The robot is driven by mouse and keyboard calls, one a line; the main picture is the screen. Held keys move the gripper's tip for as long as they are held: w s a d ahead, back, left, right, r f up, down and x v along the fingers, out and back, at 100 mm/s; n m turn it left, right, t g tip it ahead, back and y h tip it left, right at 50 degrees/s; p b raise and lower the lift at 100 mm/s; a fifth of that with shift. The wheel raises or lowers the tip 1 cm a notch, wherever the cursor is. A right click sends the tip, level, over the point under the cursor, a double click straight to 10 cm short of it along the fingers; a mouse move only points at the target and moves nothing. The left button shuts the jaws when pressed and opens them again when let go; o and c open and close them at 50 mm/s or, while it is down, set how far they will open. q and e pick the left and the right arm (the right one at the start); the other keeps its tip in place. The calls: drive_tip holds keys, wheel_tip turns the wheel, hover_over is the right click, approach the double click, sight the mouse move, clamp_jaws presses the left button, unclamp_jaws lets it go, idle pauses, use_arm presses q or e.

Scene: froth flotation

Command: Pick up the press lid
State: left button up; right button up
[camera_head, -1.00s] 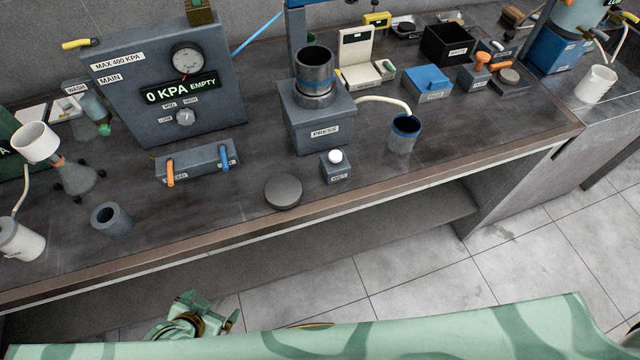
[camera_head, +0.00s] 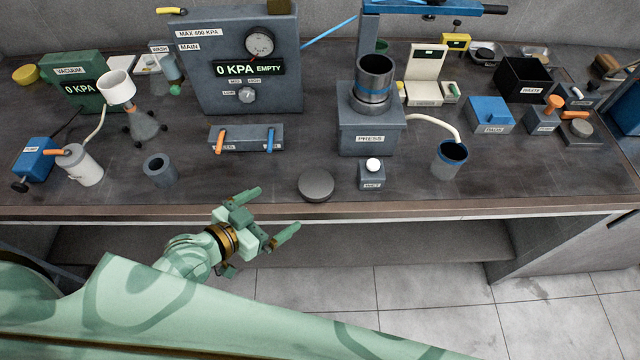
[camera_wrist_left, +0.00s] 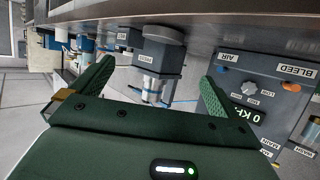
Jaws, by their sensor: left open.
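A flat, dark grey round disc, which I take for the press lid (camera_head: 316,186), lies on the bench near its front edge. It also shows in the left wrist view (camera_wrist_left: 164,33), beyond the fingers. The press (camera_head: 370,138), a grey block with an open dark cylinder (camera_head: 374,78) on top, stands behind it to the right. My left gripper (camera_head: 268,216) is open and empty in front of the bench edge, left of the disc and apart from it. Its two green fingers frame the left wrist view (camera_wrist_left: 155,80). My right gripper is out of view.
A small grey box with a white knob (camera_head: 372,173) stands right of the disc. A blue-rimmed cup (camera_head: 450,159) stands farther right. A grey hollow cylinder (camera_head: 160,170) and a valve block (camera_head: 246,138) stand left. Bench space left of the disc is clear.

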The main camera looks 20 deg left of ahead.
use_arm(q)
drive_tip(key=b, duration=0.1)
approach(313, 186)
drive_tip(key=x, duration=0.4)
drive_tip(key=shift+w+d+r, duration=0.1)
drive_tip(key=shift+w+d, duration=0.2)
drive_tip(key=x, duration=0.2)
drive_tip(key=b+x, duration=0.1)
drive_tip(key=x, duration=0.2)
drive_tip(key=shift+a+f+b, duration=0.2)
drive_tip(key=shift+f+b, duration=0.1)
drive_tip(key=shift+f, duration=0.05)
drive_tip(key=shift+c, duration=1.2)
drive_tip(key=shift+r, duration=0.1)
drive_tip(key=c, duration=0.9)
